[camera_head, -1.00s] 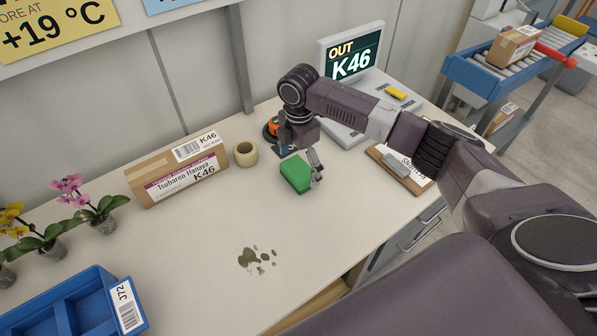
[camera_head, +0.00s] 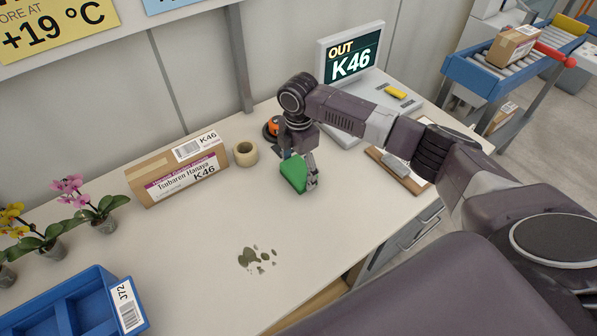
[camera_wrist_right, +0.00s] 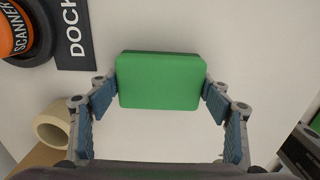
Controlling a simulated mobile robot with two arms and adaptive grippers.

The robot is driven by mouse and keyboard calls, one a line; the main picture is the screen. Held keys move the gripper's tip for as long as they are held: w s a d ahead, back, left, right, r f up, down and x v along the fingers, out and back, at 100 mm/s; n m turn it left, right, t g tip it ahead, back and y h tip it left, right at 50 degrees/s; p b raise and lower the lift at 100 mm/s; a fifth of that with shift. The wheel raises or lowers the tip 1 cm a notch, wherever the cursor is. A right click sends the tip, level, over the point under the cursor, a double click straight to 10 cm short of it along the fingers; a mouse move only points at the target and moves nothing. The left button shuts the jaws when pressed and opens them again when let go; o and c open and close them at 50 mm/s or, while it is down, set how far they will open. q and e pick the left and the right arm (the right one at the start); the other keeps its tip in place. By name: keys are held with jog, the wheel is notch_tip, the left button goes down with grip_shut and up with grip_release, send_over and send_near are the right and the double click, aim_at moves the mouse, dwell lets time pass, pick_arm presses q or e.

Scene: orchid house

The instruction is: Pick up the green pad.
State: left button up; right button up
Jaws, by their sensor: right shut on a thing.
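The green pad (camera_head: 293,174) is near the back middle of the bench, between the tape roll and the clipboard. In the right wrist view the pad (camera_wrist_right: 160,81) lies between the two blue-lined fingers, which close on its short sides. My right gripper (camera_head: 300,172) is shut on the pad; its fingers hide part of it in the head view. I cannot tell whether the pad is clear of the bench. My left gripper is not in view.
A tape roll (camera_head: 245,153) and a cardboard box (camera_head: 178,172) stand to the left. An orange scanner (camera_head: 271,127) in its dock is behind. A clipboard (camera_head: 408,171) lies to the right. Dirty spots (camera_head: 257,258) mark the open front bench. A blue crate (camera_head: 68,304) is front left.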

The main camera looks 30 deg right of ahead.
aim_at(299, 168)
jog(key=shift+r, duration=0.1)
notch_tip(299, 168, up, 20)
jog(key=b, duration=0.1)
dwell(0.4)
